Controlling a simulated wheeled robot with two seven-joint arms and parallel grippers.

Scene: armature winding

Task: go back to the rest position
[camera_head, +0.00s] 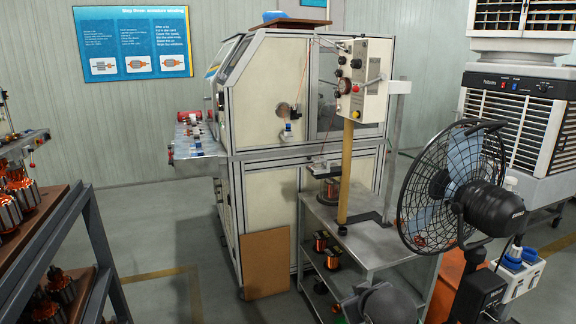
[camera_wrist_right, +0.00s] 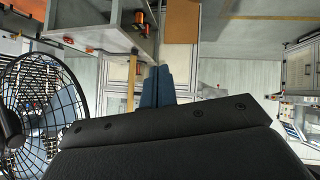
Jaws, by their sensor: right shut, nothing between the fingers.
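My right gripper (camera_wrist_right: 158,72) shows in the right wrist view as two dark blue fingers pressed together. It is shut with nothing between the fingers. The wrist picture is upside down, and my dark wrist body fills its lower part. Beyond the fingers are a grey metal stand and the winding machine. The right fingers cannot be made out in the head view. My left gripper is in neither view.
The winding machine (camera_head: 270,110) stands in the middle, with a grey stand (camera_head: 370,242) and its control box (camera_head: 364,80) in front. A black fan (camera_head: 455,190) is close on the right, before an air cooler (camera_head: 520,115). A rack (camera_head: 65,235) with armatures is at left. Floor between is clear.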

